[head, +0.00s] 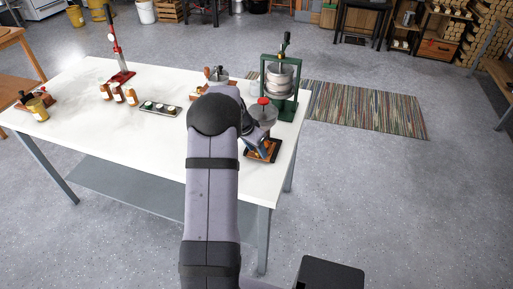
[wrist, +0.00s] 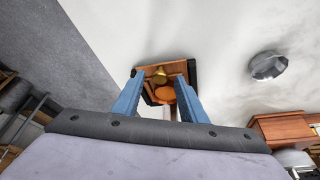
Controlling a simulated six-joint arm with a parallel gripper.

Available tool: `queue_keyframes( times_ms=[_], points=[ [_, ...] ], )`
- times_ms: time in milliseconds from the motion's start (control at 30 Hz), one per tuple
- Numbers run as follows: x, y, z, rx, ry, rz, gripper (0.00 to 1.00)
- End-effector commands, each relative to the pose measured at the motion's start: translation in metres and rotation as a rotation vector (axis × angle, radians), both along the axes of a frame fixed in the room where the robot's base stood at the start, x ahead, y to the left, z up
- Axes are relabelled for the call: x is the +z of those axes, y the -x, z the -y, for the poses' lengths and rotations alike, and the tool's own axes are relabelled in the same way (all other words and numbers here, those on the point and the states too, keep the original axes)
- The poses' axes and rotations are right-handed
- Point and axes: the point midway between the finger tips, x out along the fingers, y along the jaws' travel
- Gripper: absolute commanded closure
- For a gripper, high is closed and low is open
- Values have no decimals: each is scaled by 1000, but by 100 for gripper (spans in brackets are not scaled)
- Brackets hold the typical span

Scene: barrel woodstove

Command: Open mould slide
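A small wooden assembly in a dark frame, which looks like the mould (head: 262,151), sits near the right front edge of the white table. In the wrist view its wooden body (wrist: 178,68) carries an orange round piece (wrist: 165,94) and a brass-coloured knob (wrist: 159,74). I cannot tell which part is the slide. My gripper (wrist: 160,76) is open, its two blue fingers apart on either side of the mould in that view. Whether they touch it is unclear. In the head view my arm hides part of the mould and most of my gripper.
A grey vessel with a red knob (head: 264,112) stands just behind the mould. A green press (head: 281,86) stands at the table's back right. A tray of small cups (head: 158,108), several jars (head: 117,93) and a red lever tool (head: 121,76) stand left. The white tabletop (head: 120,140) is clear at front left.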

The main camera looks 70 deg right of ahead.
Motion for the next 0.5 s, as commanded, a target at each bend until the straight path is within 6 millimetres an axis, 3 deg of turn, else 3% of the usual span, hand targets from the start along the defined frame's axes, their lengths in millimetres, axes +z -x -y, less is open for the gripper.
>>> queue_keyframes(
  times_ms=[333,500],
  points=[
    [-3,1,2,0,1,0,62],
    [-3,0,1,0,1,0,100]
  ],
)
